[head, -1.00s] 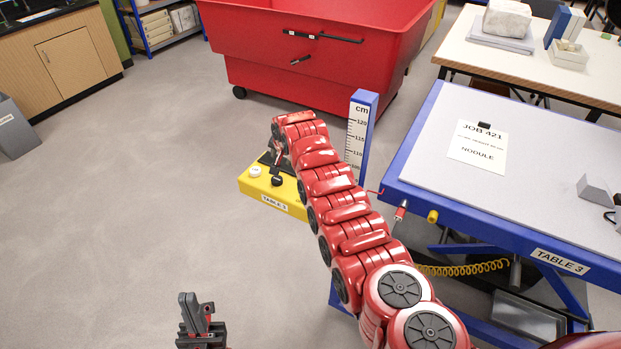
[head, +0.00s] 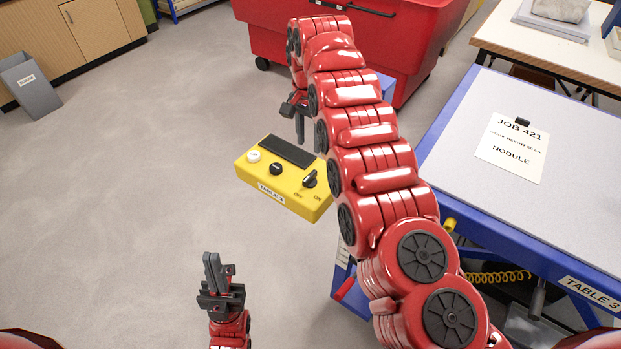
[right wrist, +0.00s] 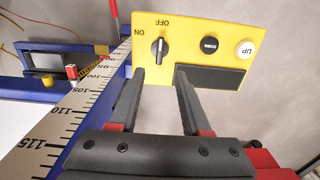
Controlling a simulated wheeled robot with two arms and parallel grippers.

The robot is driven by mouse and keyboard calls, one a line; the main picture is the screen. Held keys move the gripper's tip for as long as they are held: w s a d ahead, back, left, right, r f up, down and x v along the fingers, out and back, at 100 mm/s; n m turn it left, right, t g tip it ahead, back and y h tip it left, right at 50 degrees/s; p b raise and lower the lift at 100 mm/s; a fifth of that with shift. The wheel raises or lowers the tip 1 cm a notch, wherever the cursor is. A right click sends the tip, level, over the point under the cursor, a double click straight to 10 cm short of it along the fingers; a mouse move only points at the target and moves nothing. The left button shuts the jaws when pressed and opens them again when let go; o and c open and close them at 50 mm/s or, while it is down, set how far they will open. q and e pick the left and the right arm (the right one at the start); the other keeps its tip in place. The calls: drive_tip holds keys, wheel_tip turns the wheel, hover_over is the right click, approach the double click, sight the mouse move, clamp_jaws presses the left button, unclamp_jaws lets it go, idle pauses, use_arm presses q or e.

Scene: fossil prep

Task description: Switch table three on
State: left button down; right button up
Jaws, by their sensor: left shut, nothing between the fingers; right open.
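The yellow control box (head: 283,195) labelled TABLE 3 has a white button (head: 254,156), a black button (head: 275,169), a dark panel and a black rotary knob (head: 310,179) beside OFF and ON marks. In the right wrist view the knob (right wrist: 158,47) appears turned toward OFF. The UP button (right wrist: 246,48) and DOWN button (right wrist: 209,44) also show there. My right gripper (head: 301,132) is open and empty above the box; its fingers (right wrist: 160,74) point toward the knob side, apart from the knob. My left gripper (head: 213,264) is shut and empty, left of and nearer than the box.
Table three (head: 461,160) with its blue frame stands at right, bearing a JOB 421 sheet (head: 512,146). A height scale (right wrist: 82,105) stands close beside the box. A red bin (head: 268,38) is behind.

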sight(310, 175)
drive_tip(key=f+p, duration=0.1)
drive_tip(key=f, duration=0.4)
drive_tip(key=f+p, duration=0.2)
drive_tip(key=f, duration=0.4)
drive_tip(key=shift+w+d+f, duration=0.15)
drive_tip(key=shift+d+f, duration=0.05)
drive_tip(key=shift+f, duration=0.35)
drive_tip(key=shift+a+f, duration=0.15)
clamp_jaws()
